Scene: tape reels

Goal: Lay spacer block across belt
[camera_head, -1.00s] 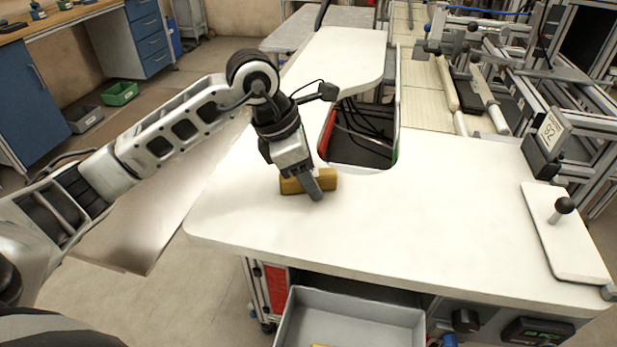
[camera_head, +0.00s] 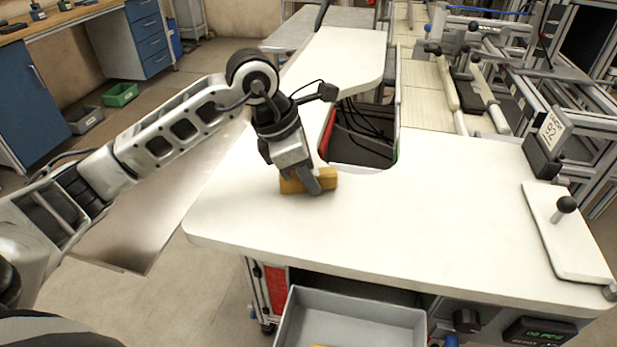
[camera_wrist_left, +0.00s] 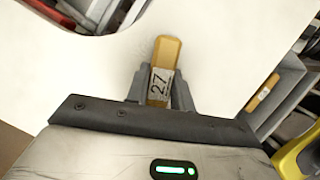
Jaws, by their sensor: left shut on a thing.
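A yellow-orange spacer block (camera_head: 326,179) lies on the white worktop, left of the middle in the head view. My left gripper (camera_head: 311,182) reaches down over it with its fingers around it. A pale belt-like strip (camera_head: 426,108) runs at the back right. My right gripper is not in view.
The white worktop (camera_head: 420,220) is mostly clear. A cutout with cables (camera_head: 357,139) lies behind the block. A white plate with a black knob (camera_head: 565,235) is at the right. A grey drawer (camera_head: 352,309) below the front edge holds another yellow block (camera_wrist_left: 263,92).

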